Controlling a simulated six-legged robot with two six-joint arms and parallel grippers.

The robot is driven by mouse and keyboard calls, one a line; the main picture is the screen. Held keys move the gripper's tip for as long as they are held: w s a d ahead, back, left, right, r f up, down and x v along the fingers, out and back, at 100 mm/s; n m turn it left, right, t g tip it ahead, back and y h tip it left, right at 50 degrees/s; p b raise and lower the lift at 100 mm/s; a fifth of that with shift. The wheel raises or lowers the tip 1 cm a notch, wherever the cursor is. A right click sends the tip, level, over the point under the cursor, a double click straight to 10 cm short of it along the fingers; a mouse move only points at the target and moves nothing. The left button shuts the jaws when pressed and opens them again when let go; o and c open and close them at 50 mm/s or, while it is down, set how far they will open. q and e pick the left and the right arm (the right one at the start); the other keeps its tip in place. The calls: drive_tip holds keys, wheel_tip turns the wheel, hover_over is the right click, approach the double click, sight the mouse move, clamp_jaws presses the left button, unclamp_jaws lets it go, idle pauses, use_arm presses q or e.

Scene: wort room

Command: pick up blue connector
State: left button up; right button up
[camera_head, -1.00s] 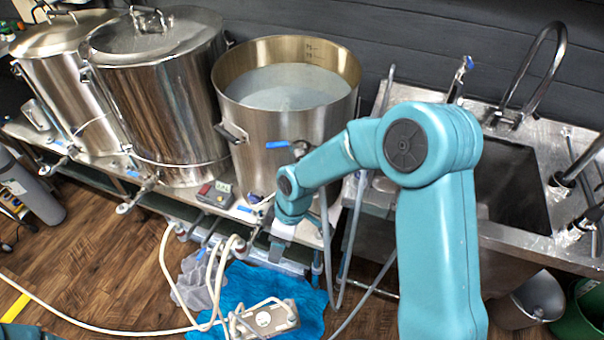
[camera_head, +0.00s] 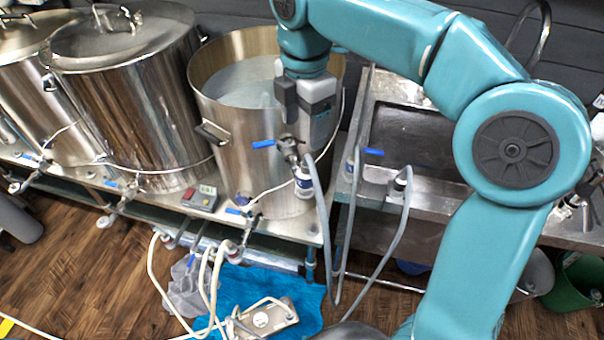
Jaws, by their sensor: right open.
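A blue and white connector (camera_head: 303,182) sits at the top of a grey hose, just below the valve on the front of the open steel pot (camera_head: 226,140). The valve has a blue lever (camera_head: 263,144). My right gripper (camera_head: 303,122) is open and points down above the valve, in front of the pot wall. It is above the connector and apart from it. I cannot clearly see the gap between its fingers. My left gripper is not in view.
More hose fittings (camera_head: 397,186) stand to the right by the steel sink (camera_head: 415,140). Two lidded steel kettles (camera_head: 135,110) stand at the left. A small control box (camera_head: 200,198) lies on the bench. Hoses and a blue cloth (camera_head: 240,285) lie below.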

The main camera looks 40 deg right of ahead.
sight(306, 166)
drive_tip(key=f, duration=0.9)
drive_tip(key=shift+s+d+f+b, duration=0.15)
drive_tip(key=shift+s+f+b, duration=0.05)
drive_tip(key=shift+f+b, duration=0.15)
drive_tip(key=shift+s+f, duration=0.1)
drive_tip(key=shift+f, duration=0.2)
drive_tip(key=f, duration=0.5)
drive_tip(key=shift+w+f+p, duration=0.2)
drive_tip(key=shift+f+p, duration=0.1)
drive_tip(key=shift+f, duration=0.05)
drive_tip(key=c, duration=1.3)
wheel_tip(306, 166, up, 20)
drive_tip(key=p, duration=0.1)
